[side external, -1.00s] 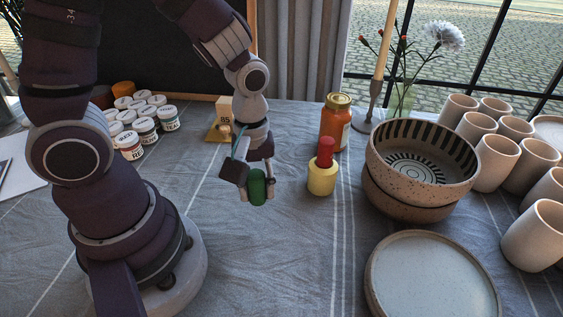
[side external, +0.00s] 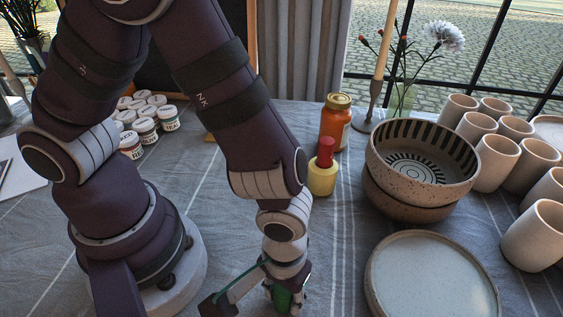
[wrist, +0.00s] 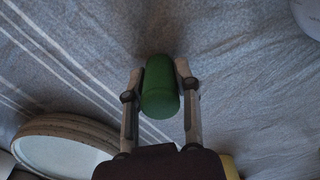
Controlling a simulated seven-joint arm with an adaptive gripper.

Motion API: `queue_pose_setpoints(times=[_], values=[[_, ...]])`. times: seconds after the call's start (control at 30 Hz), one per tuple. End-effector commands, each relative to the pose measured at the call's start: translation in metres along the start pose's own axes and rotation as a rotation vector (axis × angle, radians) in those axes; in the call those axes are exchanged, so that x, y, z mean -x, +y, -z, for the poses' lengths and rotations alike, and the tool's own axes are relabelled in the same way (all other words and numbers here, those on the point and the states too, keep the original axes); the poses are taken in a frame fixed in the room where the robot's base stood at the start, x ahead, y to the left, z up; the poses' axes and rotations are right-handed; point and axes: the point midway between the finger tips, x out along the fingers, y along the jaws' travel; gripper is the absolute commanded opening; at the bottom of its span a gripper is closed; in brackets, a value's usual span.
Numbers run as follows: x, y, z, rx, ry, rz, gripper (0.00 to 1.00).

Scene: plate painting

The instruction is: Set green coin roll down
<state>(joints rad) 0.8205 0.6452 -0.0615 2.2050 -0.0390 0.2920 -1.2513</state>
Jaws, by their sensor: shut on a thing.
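The green coin roll (wrist: 160,88) is a small green cylinder held between the two fingers of my gripper (wrist: 160,75) in the wrist view. In the side external view my gripper (side external: 283,296) is low at the bottom centre, left of the plate, and the green roll (side external: 282,300) shows partly between its fingers. My gripper is shut on the roll. Grey striped cloth lies behind the roll in the wrist view. I cannot tell whether the roll touches the cloth.
A speckled plate (side external: 432,296) lies right of my gripper. Stacked bowls (side external: 421,205), several cups (side external: 534,235), a yellow and red piece (side external: 323,170) and an orange jar (side external: 336,124) stand beyond. Paint jars (side external: 145,128) stand at the back left. The cloth (side external: 338,265) between gripper and plate is bare.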

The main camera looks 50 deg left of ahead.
Motion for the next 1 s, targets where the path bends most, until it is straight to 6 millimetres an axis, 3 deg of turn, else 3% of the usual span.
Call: queue_pose_setpoints(times=[0.27,0.3,0.47,0.8,1.0], values=[[-0.002,0.000,0.000,0.001,0.000,0.000,0.00],[-0.002,0.000,0.000,0.001,0.000,-0.001,0.33],[-0.002,0.000,0.000,0.001,0.000,-0.001,0.54],[0.001,0.000,0.000,0.001,0.001,-0.002,0.56],[0.030,0.002,0.001,0.002,0.002,-0.009,0.56]])
